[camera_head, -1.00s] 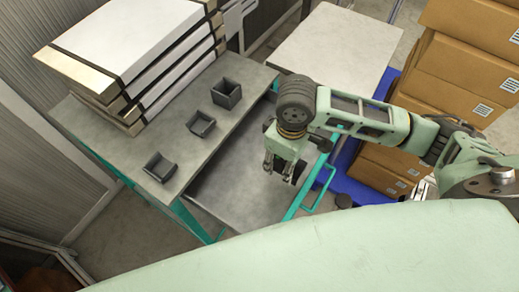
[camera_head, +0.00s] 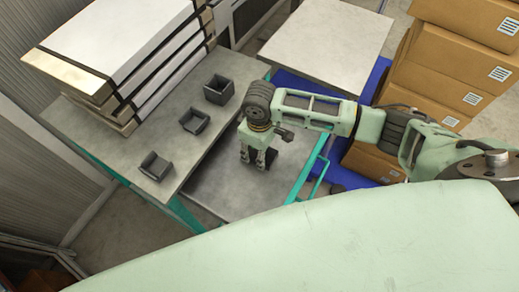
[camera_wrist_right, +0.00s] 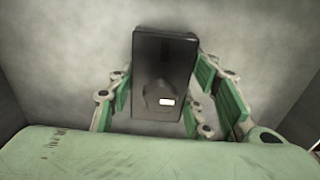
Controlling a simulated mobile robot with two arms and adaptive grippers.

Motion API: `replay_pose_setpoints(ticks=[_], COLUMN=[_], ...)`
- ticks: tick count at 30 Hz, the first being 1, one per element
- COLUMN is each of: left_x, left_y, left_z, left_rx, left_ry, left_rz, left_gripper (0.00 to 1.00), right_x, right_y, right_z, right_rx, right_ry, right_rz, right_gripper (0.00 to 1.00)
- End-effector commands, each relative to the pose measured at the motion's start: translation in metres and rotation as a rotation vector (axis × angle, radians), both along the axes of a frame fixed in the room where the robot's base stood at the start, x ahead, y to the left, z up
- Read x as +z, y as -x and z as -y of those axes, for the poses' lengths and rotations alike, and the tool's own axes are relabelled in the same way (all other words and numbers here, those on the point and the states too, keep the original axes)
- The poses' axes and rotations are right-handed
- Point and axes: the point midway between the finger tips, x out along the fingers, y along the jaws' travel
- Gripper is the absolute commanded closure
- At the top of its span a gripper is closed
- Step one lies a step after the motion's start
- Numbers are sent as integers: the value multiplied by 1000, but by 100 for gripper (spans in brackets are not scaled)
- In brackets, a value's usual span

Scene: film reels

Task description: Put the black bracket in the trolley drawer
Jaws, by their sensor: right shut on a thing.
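The black bracket (camera_wrist_right: 165,75) is a dark block between the green-padded fingers of my right gripper (camera_wrist_right: 170,108) in the right wrist view. In the head view my right gripper (camera_head: 258,160) points down over the open trolley drawer (camera_head: 225,194), shut on the black bracket (camera_head: 271,159). The drawer is a grey tray with a teal front and handle, pulled out from under the trolley top. The wrist view shows grey drawer floor behind the bracket; I cannot tell how high the bracket is above it. My left gripper is not in view.
Cardboard boxes (camera_head: 440,70) are piled at the right, beside a pale table top (camera_head: 335,45).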

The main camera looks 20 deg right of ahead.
Motion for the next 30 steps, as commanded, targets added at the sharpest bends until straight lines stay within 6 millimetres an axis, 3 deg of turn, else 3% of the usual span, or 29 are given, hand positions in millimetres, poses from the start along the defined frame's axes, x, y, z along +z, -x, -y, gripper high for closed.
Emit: replay_pose_setpoints(ticks=[5,6,12,23,30], left_x=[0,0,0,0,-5], left_y=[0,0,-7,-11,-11], left_z=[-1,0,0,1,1], left_rx=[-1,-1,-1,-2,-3], left_ry=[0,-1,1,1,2], left_rz=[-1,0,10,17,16], left_gripper=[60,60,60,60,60], right_x=[-2,-2,-2,2,42], right_y=[0,0,0,0,-1], right_z=[0,0,0,0,-1], right_rx=[-1,0,0,0,1], right_ry=[0,0,0,-1,-2], right_rz=[0,0,0,1,5], right_gripper=[90,51,35,35,35])
